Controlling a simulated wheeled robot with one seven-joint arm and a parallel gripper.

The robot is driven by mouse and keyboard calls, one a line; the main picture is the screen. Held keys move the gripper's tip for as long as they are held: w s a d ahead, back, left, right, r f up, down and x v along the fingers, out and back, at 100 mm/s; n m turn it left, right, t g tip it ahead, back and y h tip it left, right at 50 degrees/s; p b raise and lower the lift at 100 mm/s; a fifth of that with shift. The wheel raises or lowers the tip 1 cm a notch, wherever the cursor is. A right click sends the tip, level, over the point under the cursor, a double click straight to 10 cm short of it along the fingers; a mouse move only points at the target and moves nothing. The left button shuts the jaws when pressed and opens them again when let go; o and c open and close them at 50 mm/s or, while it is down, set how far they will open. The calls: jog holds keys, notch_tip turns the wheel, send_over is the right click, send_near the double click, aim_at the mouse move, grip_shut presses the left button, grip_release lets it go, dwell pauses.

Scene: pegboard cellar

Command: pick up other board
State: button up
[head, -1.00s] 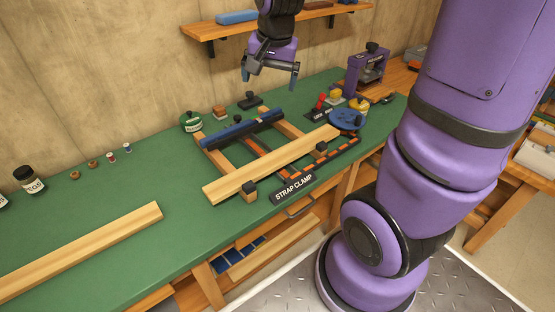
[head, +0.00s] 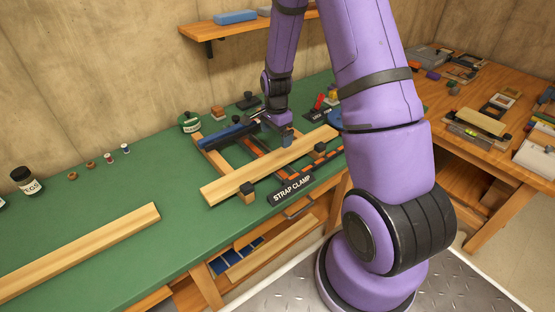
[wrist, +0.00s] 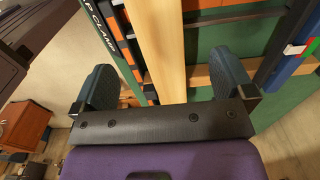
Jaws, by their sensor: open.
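One pale wooden board (head: 265,168) lies across the strap clamp frame (head: 292,188) on the green bench. A second pale board (head: 85,252) lies alone on the bench at the lower left. My gripper (head: 284,138) is low over the clamp, at the far side of the first board. In the wrist view, my gripper (wrist: 166,75) is open, and the clamp board (wrist: 163,45) runs between its two dark fingers. Both fingers appear apart from the board. My arm hides the right end of the clamp in the head view.
A blue bar (head: 225,132) lies along the clamp's back side. A small wooden block (head: 248,192) stands at its front. A green tin (head: 189,122) and a dark jar (head: 27,181) stand along the wall. A shelf (head: 235,31) hangs above. The bench's middle left is clear.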

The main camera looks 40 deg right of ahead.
aim_at(277, 157)
jog(key=shift+s+d+f, duration=0.1)
jog(key=shift+s+f, duration=0.05)
jog(key=shift+f, duration=4.55)
jog(key=shift+c, duration=0.5)
jog(key=c, duration=1.1)
